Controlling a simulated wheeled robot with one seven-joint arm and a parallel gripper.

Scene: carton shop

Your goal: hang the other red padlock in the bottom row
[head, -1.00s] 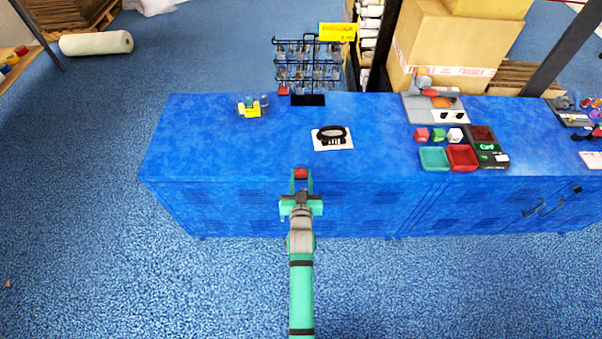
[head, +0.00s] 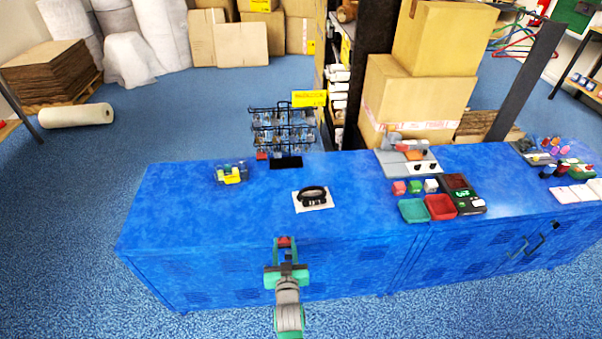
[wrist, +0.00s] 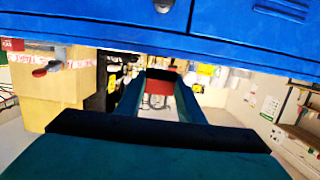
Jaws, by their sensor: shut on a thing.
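My gripper (head: 285,252) is shut on a red padlock (head: 284,242) and holds it in front of the near edge of the blue cabinet. In the wrist view the padlock (wrist: 158,88) shows red between the fingers, with its shackle pointing away. A black wire rack (head: 284,116) stands at the back of the cabinet top, with several small things hanging in rows. Another red piece (head: 262,156), which looks like a padlock, is at the rack's lower left, by the black base (head: 286,162). I cannot tell whether it hangs or rests there.
On the blue cabinet top (head: 170,215) a black band on a white card (head: 313,198) lies between my gripper and the rack. A clear box with yellow things (head: 230,173) is left of the rack. Trays (head: 440,206) and small cubes stand to the right.

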